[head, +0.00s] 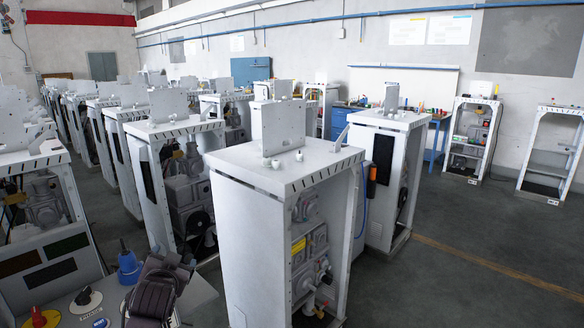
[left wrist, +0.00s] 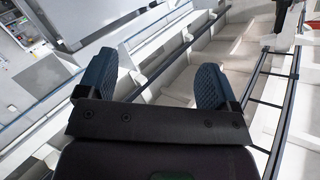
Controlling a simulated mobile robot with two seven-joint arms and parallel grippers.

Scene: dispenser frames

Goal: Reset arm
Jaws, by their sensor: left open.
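My left gripper (left wrist: 153,78) is open in the left wrist view, with its two blue ribbed fingers spread apart and nothing between them. Behind the fingers is a tilted view of pale beams and panels, well away from the fingertips. In the head view my left arm (head: 153,292) shows at the bottom left as a dark, foreshortened shape. Its fingers cannot be made out clearly there. My right arm and gripper do not show in either view.
A white dispenser frame (head: 243,212) stands close in front, with several more in rows behind and left. The grey floor (head: 460,240) at right is clear.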

